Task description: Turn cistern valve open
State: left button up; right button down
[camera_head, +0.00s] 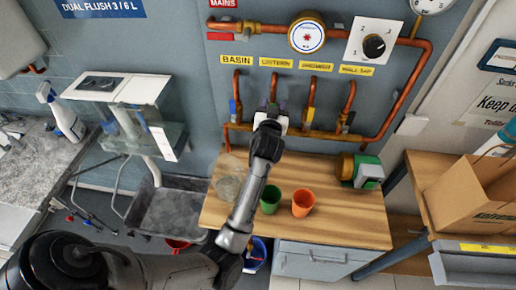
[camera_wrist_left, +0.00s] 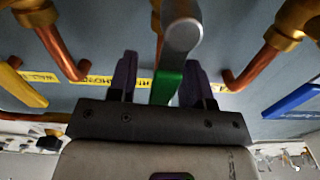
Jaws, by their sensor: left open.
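The cistern valve sits on the copper riser (camera_head: 273,86) under the yellow CISTERN label (camera_head: 276,63) in the head view. My left gripper (camera_head: 271,106) is up at this valve and hides most of it. In the left wrist view the valve's green lever handle (camera_wrist_left: 165,87) lies between the two dark purple fingers of my left gripper (camera_wrist_left: 157,82). The gripper is open, with a finger on each side of the lever; whether either finger touches it is unclear. A grey rounded metal part (camera_wrist_left: 182,38) stands above the lever. My right gripper is out of view.
Neighbouring valves stand close on both sides: a blue basin handle (camera_head: 233,108) and a yellow shower handle (camera_head: 308,116). Green (camera_head: 270,201) and orange (camera_head: 303,203) cups stand on the wooden counter (camera_head: 345,222) below.

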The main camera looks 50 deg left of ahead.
pick_arm(q)
jog(key=w+d+f+m+p, duration=0.4)
jog(key=m+p, duration=0.6)
jog(key=m, duration=0.6)
jog(key=f+b+v, duration=0.1)
jog(key=v, duration=1.3)
jog(key=s+d+r+n+g+h+p, duration=0.2)
jog(key=s+p, duration=0.4)
jog(key=s, duration=0.3)
jog(key=s+d+r+n+g+h+p, duration=0.2)
jog(key=s+r+n+g+h+p, duration=0.1)
jog(key=s, duration=0.6)
jog(key=shift+d+r+n+g+h+p, duration=0.25)
jog(key=shift+n+g+h+p, duration=0.35)
jog(key=shift+h+p, duration=0.9)
jog(key=shift+a, duration=0.1)
